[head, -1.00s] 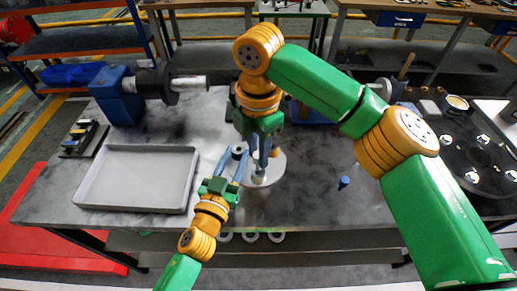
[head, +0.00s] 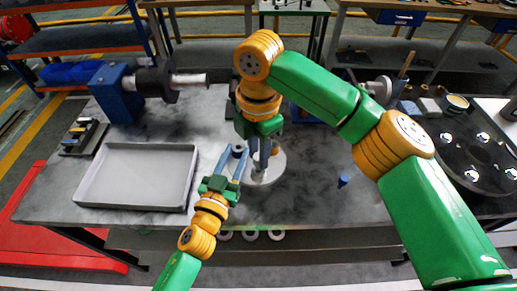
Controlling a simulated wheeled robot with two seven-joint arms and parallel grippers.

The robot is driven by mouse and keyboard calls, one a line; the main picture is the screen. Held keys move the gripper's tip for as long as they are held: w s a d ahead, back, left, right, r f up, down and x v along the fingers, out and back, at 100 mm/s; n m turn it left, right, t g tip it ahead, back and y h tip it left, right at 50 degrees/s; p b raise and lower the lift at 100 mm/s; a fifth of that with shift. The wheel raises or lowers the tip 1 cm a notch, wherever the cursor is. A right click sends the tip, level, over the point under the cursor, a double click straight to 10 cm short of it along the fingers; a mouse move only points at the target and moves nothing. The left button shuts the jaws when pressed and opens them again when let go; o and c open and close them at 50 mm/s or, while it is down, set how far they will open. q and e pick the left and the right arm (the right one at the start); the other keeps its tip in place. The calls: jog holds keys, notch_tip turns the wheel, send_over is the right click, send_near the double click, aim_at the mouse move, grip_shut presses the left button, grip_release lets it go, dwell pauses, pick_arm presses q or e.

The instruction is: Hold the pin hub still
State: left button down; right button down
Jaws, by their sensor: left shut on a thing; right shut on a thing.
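The pin hub (head: 276,165) appears to be the pale round disc piece standing on the bench, partly covered by my grippers. My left gripper (head: 236,156) reaches up from the lower left, with its blue fingers around a small grey, dark-topped round part at the hub's left edge. It is shut there. My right gripper (head: 262,166) points down from above, over the hub's middle. Its fingers are shut on a small piece there that is mostly hidden. I cannot tell exactly where its tips touch.
A grey tray (head: 137,206) lies on the left of the bench. A blue unit with a shaft (head: 122,94) stands behind it. A small blue peg (head: 342,182) is right of the hub. Several pale rings lie at the front below. The bench between tray and hub has little room.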

jog(key=shift+f, duration=0.9)
jog(key=c, duration=0.6)
grip_release()
notch_tip(320, 180, up, 12)
